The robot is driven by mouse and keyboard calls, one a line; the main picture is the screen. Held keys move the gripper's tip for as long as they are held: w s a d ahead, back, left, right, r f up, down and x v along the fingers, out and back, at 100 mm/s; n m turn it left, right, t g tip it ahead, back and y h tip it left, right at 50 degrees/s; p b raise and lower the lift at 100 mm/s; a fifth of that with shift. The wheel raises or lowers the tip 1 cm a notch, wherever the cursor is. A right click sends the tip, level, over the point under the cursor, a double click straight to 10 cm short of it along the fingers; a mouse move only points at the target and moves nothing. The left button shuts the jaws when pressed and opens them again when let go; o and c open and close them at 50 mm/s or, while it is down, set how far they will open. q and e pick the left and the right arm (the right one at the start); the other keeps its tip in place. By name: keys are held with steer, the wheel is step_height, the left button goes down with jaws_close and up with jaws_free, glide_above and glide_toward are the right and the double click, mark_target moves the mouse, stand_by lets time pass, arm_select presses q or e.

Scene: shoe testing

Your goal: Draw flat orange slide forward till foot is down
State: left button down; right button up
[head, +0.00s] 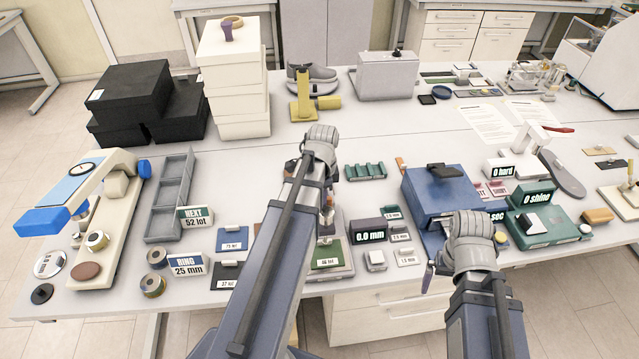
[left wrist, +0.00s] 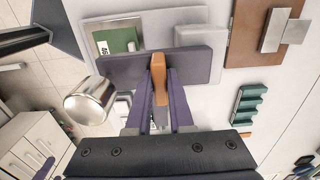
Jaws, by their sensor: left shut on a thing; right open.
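My left gripper (left wrist: 158,70) is shut on a flat orange slide (left wrist: 158,82), held between its purple fingers. In the left wrist view the slide lies against a grey bar (left wrist: 120,68) of the gauge. A green swatch (left wrist: 115,40) marked 46 lies on the gauge's pale plate, partly behind the bar; the swatch also shows in the head view (head: 326,262). A shiny metal cylinder (left wrist: 92,100) stands at the left. I cannot tell the foot's height. In the head view my left arm hides the slide and left fingertips. My right gripper (head: 428,278) is open and empty near the front edge.
The 0.0 mm display (head: 370,237) stands right of the swatch. A blue box (head: 432,195) is beside my right gripper. A green rack (head: 366,171) lies behind. Small labelled blocks crowd the front.

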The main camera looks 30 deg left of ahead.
arm_select(q)
steer(key=s+d, duration=0.2)
steer(key=s, duration=0.1)
steer(key=shift+s+d, duration=0.15)
steer(key=shift+d, duration=0.1)
steer(key=c, duration=0.8)
jaws_free()
steer(key=shift+r, duration=0.1)
step_height(320, 180, up, 8)
steer(key=p, duration=0.7)
steer(key=shift+f+p, duration=0.2)
steer(key=shift+p, duration=0.2)
